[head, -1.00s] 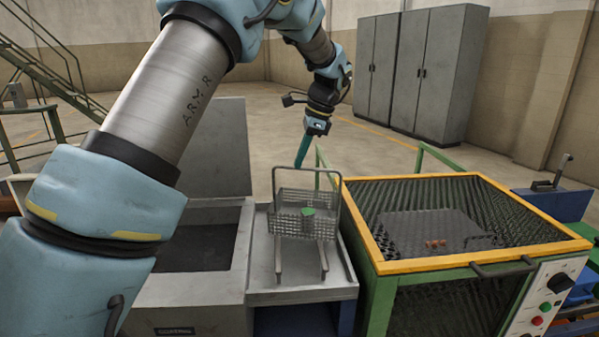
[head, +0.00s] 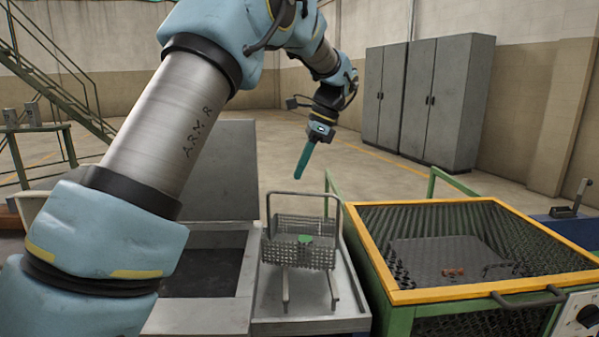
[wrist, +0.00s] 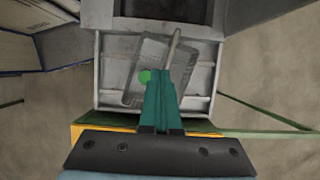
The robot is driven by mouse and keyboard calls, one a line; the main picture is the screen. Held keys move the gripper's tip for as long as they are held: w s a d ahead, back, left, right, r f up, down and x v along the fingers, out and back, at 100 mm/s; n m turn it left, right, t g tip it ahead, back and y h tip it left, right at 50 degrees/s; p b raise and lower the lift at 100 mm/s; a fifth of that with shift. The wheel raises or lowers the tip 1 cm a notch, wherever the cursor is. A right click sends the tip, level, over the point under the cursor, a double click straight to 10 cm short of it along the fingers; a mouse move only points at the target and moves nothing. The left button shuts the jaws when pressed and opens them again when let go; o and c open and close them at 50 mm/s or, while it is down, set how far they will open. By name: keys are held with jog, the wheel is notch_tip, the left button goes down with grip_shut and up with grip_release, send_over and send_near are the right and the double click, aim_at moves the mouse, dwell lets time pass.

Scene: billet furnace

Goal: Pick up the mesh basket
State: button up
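The grey mesh basket (head: 288,255) has an upright loop handle (head: 297,194) and two prongs toward the viewer. It stands on a pale metal ledge (head: 310,325), with a small green item (head: 305,239) in it. My gripper (head: 299,176) has teal fingers that look closed together and hold nothing visible. In the head view their tips appear just above the handle; the depth between them is hard to judge. In the wrist view my gripper (wrist: 162,72) points down over the basket (wrist: 132,85), and the fingers hide part of it.
A yellow-rimmed mesh-sided bin (head: 400,297) on a green frame stands right of the ledge. A grey tank (head: 200,310) with a raised lid (head: 215,170) is on the left. A green rail (head: 330,185) rises behind the ledge. Grey cabinets (head: 445,100) stand far back.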

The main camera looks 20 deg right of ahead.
jog(key=o, duration=1.2)
jog(key=shift+o, duration=0.2)
